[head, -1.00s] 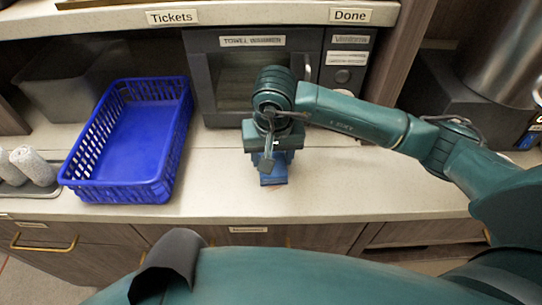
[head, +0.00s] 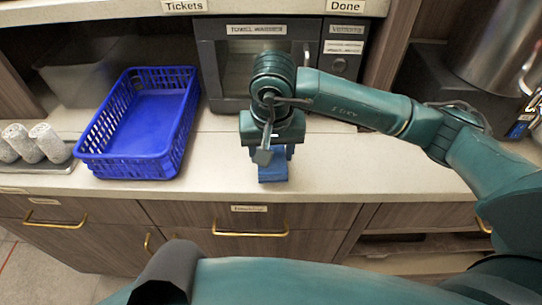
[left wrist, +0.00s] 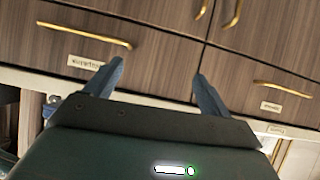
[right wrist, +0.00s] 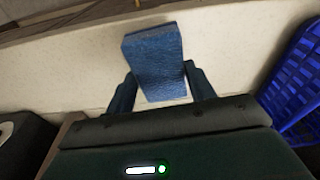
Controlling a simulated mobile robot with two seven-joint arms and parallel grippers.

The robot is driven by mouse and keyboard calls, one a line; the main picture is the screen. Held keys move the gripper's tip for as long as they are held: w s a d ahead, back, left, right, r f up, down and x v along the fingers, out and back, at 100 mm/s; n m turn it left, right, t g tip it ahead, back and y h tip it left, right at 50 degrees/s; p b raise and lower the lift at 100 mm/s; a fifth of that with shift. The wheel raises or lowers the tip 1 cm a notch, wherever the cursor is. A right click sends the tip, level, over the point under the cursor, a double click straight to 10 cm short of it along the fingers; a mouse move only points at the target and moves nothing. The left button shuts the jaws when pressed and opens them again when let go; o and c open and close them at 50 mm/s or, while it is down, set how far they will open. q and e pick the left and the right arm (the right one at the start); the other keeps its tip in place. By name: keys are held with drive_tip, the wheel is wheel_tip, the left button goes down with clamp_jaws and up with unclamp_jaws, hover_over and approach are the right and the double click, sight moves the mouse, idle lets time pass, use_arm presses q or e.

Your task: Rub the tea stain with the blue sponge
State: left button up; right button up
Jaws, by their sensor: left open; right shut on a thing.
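The blue sponge (head: 273,174) is at the counter top, in front of the towel warmer and near the counter's front edge. It also shows in the right wrist view as a blue block (right wrist: 153,58). My right gripper (head: 271,155) is shut on the sponge and points down, with one finger on each side. Whether the sponge touches the counter is hard to tell. I cannot make out the tea stain; the sponge and gripper may hide it. My left gripper (left wrist: 157,72) is open and empty in the left wrist view, facing the drawer fronts.
A blue plastic basket (head: 136,132) stands on the counter to the left, with rolled towels (head: 38,143) on a tray beyond it. The towel warmer (head: 228,75) is behind my right gripper. Counter to the sponge's right is clear. Drawers (head: 250,222) lie below.

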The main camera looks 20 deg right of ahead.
drive_tip(key=shift+r+p, duration=0.9)
drive_tip(key=shift+r, duration=1.65)
